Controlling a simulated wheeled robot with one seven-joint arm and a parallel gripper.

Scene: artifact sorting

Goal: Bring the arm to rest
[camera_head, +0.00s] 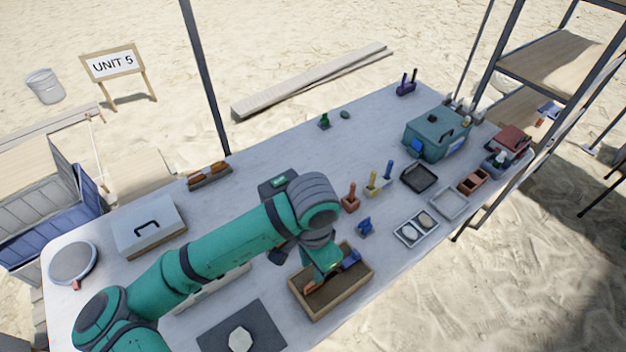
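My green arm reaches across the white table (280,150) from the lower left. My gripper (326,275) points down over a wooden tray (345,301) with a dark inside. The arm's wrist hides part of the gripper, and the fingertips are too small to read. An orange-brown piece (310,286) and a blue piece (350,259) show in the tray beside the gripper. I cannot tell whether the gripper touches either one.
A blue figurine (365,227) and several small stands are right of the tray. A two-part tray (415,229), a black tray (419,177) and a teal case (436,134) stand farther right. A grey box (148,227) is at left.

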